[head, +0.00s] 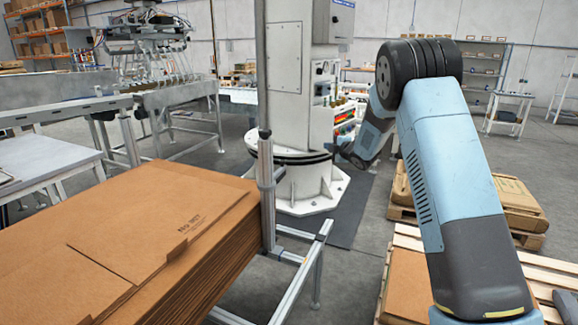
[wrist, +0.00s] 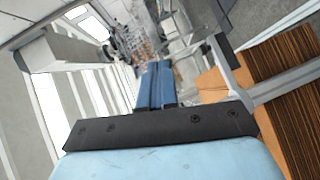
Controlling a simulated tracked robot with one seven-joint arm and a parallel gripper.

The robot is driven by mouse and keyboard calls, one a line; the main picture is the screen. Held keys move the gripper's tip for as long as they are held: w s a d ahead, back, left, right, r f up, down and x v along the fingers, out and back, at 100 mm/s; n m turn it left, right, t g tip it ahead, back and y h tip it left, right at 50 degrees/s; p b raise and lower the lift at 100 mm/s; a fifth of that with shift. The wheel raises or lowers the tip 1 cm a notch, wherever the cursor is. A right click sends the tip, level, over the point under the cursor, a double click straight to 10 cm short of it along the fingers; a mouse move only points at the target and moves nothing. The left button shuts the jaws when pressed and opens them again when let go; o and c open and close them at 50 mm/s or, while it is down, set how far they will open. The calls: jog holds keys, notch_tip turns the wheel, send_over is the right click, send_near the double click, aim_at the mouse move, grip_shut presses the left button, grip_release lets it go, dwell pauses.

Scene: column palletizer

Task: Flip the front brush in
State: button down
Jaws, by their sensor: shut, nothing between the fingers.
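My gripper (head: 336,150) reaches away from me in the head view, right of the upright metal post (head: 262,75) and in front of the white column's base. In the wrist view its two blue fingers (wrist: 156,66) lie side by side, shut, with nothing between them. I cannot pick out the front brush for certain in either view. A small dark fitting (head: 265,133) sits on the post, apart from my gripper; I cannot tell whether it is part of the brush.
A stack of flat brown cardboard (head: 140,215) fills the lower left beside a metal frame (head: 305,258). The white column (head: 297,80) stands ahead. Pallets (head: 520,205) with cardboard lie at right. Grey floor is free between frame and pallets.

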aim_at(284, 163)
jog(key=a+f+n+g+y, duration=0.1)
jog(key=a+f+n+y, duration=0.1)
jog(key=f, duration=0.3)
jog(key=w+a+f+n+g+y, duration=0.1)
jog(key=a+f+n+y, duration=0.1)
jog(key=a+f, duration=0.3)
jog(key=shift+f+n, duration=0.6)
jog(key=shift+w, duration=0.1)
jog(key=x, duration=1.4)
